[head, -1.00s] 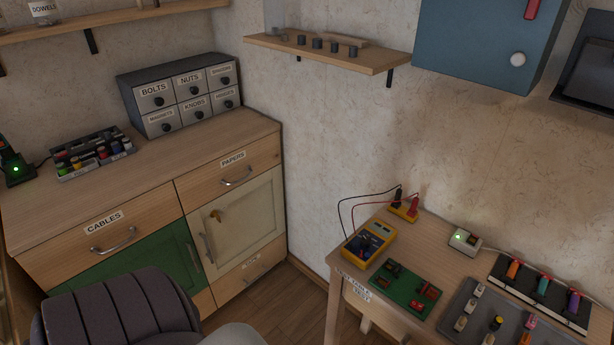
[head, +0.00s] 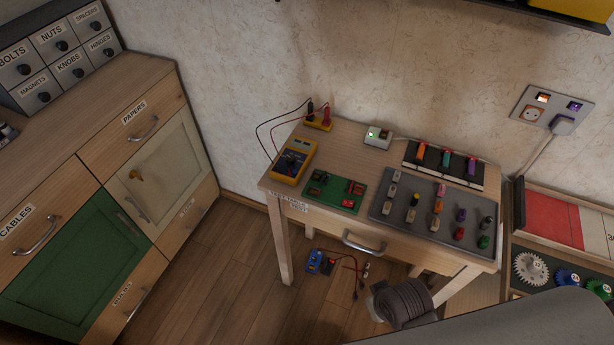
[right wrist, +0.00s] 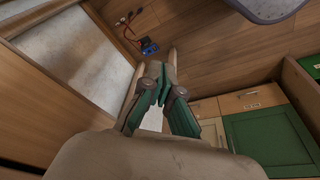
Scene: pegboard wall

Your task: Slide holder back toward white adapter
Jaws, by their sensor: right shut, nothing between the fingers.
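A black holder (head: 427,169) with orange, teal and purple cylinders lies at the back right of the small wooden bench. A small white adapter (head: 378,137) with a green light sits to its left, apart from it, near the wall. A white cable runs from the adapter behind the holder. My right gripper (right wrist: 163,88) is shut and empty in the right wrist view, over the floor near the bench leg; the holder is not in that view. My left gripper is not in view.
A grey tray (head: 386,209) of small parts lies in front of the holder. A green circuit board (head: 334,192), a yellow multimeter (head: 293,162) and a yellow probe stand (head: 318,122) are on the left. A blue device (head: 315,261) with wires lies on the floor.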

